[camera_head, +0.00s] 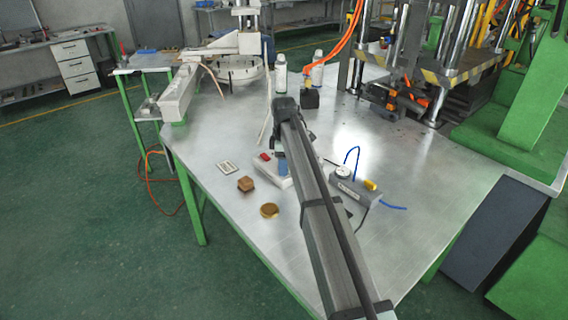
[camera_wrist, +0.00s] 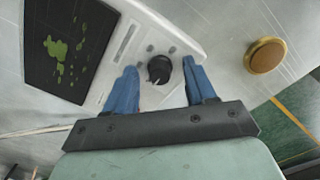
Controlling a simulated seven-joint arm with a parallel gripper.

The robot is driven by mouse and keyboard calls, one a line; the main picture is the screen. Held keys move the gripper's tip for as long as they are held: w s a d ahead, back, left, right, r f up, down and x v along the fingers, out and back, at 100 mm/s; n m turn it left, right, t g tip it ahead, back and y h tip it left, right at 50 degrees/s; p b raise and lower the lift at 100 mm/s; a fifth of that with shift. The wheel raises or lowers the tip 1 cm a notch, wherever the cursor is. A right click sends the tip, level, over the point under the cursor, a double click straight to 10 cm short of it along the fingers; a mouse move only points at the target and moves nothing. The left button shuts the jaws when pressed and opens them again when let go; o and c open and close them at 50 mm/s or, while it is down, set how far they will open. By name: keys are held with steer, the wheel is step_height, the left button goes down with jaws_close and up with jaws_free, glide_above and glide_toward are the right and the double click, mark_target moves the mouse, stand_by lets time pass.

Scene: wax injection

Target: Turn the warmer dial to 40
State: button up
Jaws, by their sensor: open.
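The warmer (camera_wrist: 150,30) is a white, flat-topped unit with a dark plate (camera_wrist: 66,48) marked by yellow-green wax spots. Its black dial (camera_wrist: 159,69) shows in the wrist view, on the white panel beside the plate. The dial's numbers are too small to read. My gripper (camera_wrist: 165,78) has two blue fingers, open, one on each side of the dial with gaps to it. I cannot tell how far above the panel the fingertips are. In the head view the warmer (camera_head: 284,180) is largely hidden behind my arm, with a blue finger (camera_head: 283,168) showing beside it.
A round brass-coloured piece (camera_head: 269,210) and a brown block (camera_head: 246,184) lie left of my arm. A grey box with a gauge (camera_head: 352,188) stands to the right. Bottles (camera_head: 281,74) and the press (camera_head: 440,75) stand farther back. The table's front left is mostly clear.

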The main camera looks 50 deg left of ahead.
jaws_close()
stand_by(0.4)
steer(key=shift+m, duration=0.3)
steer(key=m, duration=1.1)
stand_by(0.5)
